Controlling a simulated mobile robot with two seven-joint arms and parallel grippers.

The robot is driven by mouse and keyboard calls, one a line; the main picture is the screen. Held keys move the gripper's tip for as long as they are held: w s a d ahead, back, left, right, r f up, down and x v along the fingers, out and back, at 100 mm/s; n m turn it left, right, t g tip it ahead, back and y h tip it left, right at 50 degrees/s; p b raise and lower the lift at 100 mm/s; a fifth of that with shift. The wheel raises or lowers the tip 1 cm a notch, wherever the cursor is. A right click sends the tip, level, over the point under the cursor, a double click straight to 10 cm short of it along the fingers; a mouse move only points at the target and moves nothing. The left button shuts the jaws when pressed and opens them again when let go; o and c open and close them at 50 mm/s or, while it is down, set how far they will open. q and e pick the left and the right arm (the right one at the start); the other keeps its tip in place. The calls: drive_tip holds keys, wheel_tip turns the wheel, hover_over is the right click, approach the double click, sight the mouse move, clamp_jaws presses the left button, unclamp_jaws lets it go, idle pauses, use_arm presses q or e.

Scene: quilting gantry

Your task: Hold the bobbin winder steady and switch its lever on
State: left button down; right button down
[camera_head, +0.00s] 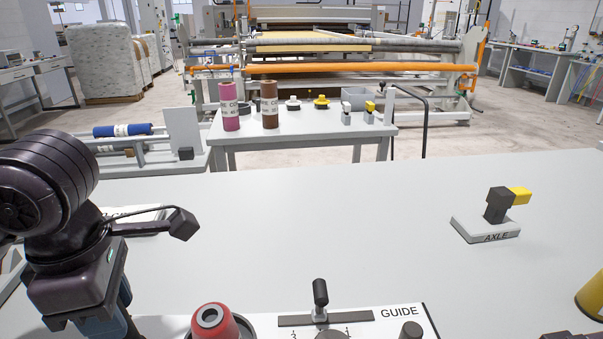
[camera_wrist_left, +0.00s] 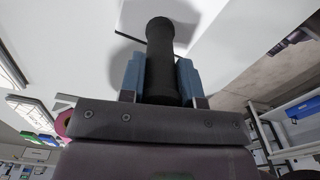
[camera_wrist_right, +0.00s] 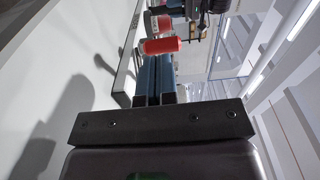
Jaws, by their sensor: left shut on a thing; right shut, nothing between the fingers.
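My left gripper (camera_head: 125,318) points down at the lower left of the head view. In the left wrist view (camera_wrist_left: 160,75) its blue fingers are shut on a black round post (camera_wrist_left: 160,42), which stands against a pale surface. The head view does not show what the post belongs to. My right gripper (camera_wrist_right: 153,72) is shut and empty. A red cylinder (camera_wrist_right: 161,46) lies just past its fingertips; I cannot tell whether they touch. A white panel marked GUIDE (camera_head: 385,325) carries a black upright lever (camera_head: 320,292) in a slot. No part is labelled as the winder.
An AXLE stand (camera_head: 487,230) with a yellow tab is at the right, and a yellow cylinder (camera_head: 592,297) at the right edge. The middle of the table (camera_head: 330,215) is clear. A smaller table (camera_head: 300,130) stands behind.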

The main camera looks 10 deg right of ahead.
drive_tip(key=shift+s+d+f, duration=0.1)
drive_tip(key=shift+s+d, duration=0.25)
drive_tip(key=shift+d, duration=0.75)
drive_tip(key=shift+s+d, duration=0.3)
drive_tip(key=shift+d, duration=0.85)
drive_tip(key=shift+s+d+f, duration=0.1)
drive_tip(key=shift+s+d, duration=0.25)
drive_tip(key=shift+d, duration=0.75)
drive_tip(key=shift+d+r, duration=0.15)
drive_tip(key=shift+d, duration=0.1)
drive_tip(key=shift+w+a+r, duration=0.1)
drive_tip(key=shift+w+r, duration=0.1)
drive_tip(key=w+r+n+g+h, duration=0.4)
drive_tip(key=w+n+g, duration=0.3)
drive_tip(key=w, duration=0.4)
drive_tip(key=shift+g+h, duration=0.6)
drive_tip(key=x, duration=0.3)
drive_tip(key=s+x, duration=0.1)
drive_tip(key=x, duration=0.3)
drive_tip(key=d+f+x, duration=0.1)
drive_tip(key=x, duration=0.3)
drive_tip(key=shift+s+d, duration=0.15)
drive_tip(key=shift+s, duration=0.15)
drive_tip(key=shift+s+a, duration=0.3)
drive_tip(key=shift+a, duration=0.4)
